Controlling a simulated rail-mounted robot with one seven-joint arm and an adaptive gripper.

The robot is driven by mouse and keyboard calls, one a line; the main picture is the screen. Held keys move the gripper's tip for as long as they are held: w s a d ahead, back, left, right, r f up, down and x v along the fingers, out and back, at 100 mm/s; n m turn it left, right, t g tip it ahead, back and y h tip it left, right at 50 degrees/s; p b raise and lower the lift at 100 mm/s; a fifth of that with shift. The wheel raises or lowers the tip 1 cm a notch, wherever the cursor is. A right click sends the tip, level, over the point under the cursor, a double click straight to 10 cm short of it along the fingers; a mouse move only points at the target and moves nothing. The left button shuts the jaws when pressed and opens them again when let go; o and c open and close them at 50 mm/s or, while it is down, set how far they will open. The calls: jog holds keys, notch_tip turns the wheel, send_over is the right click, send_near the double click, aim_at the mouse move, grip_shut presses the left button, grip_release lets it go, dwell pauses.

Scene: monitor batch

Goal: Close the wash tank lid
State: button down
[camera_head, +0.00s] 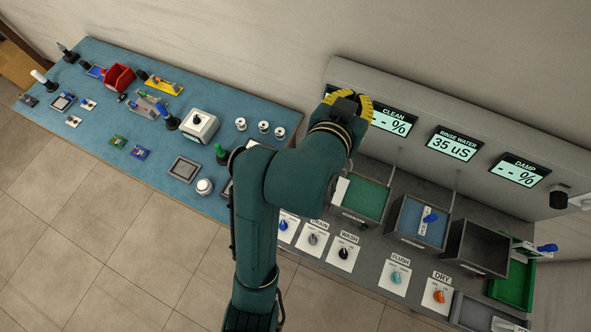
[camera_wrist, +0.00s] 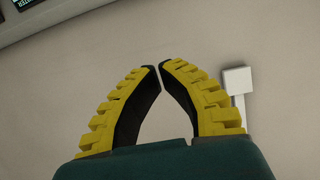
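I cannot clearly identify the wash tank lid; my arm covers part of the station's left side. A tank with a green interior (camera_head: 367,198) shows open beside my arm, with a pale flat piece (camera_head: 340,190) at its left edge. The WASH label and its black knob (camera_head: 344,253) are on the front panel below. My gripper (camera_head: 350,97) is raised near the display wall, up and left of the tanks. In the wrist view its yellow-backed fingers (camera_wrist: 158,67) bow outward and their tips nearly meet, with nothing between them.
A tank with a blue insert (camera_head: 407,217) and a dark empty tank (camera_head: 478,248) stand to the right. Thin upright rods rise behind the tanks. A green tray (camera_head: 515,284) is at far right. The blue workbench (camera_head: 150,175) holds several tools. A white plate (camera_wrist: 238,80) shows beside my gripper.

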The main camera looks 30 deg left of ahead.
jog(key=s+a+f+n+g+h+b, duration=0.1)
jog(key=s+a+f+g+b, duration=0.3)
jog(key=f, duration=0.7)
jog(key=s+a+f+n+g+h+b, duration=0.15)
jog(key=a+f, duration=0.35)
jog(key=f, duration=0.6)
jog(key=s+a+f+g+h+b, duration=0.2)
jog(key=s+a+f+b, duration=0.25)
jog(key=f, duration=0.75)
jog(key=shift+t, duration=0.25)
jog(key=w+d+f, duration=0.3)
jog(key=w+f, duration=0.1)
jog(key=f, duration=0.1)
jog(key=w+d+f, duration=0.2)
jog(key=shift+w+d+f, duration=0.25)
jog(key=shift+w+d, duration=0.1)
jog(key=shift+w, duration=0.05)
jog(key=shift+w+d, duration=0.15)
jog(key=shift+d, duration=0.2)
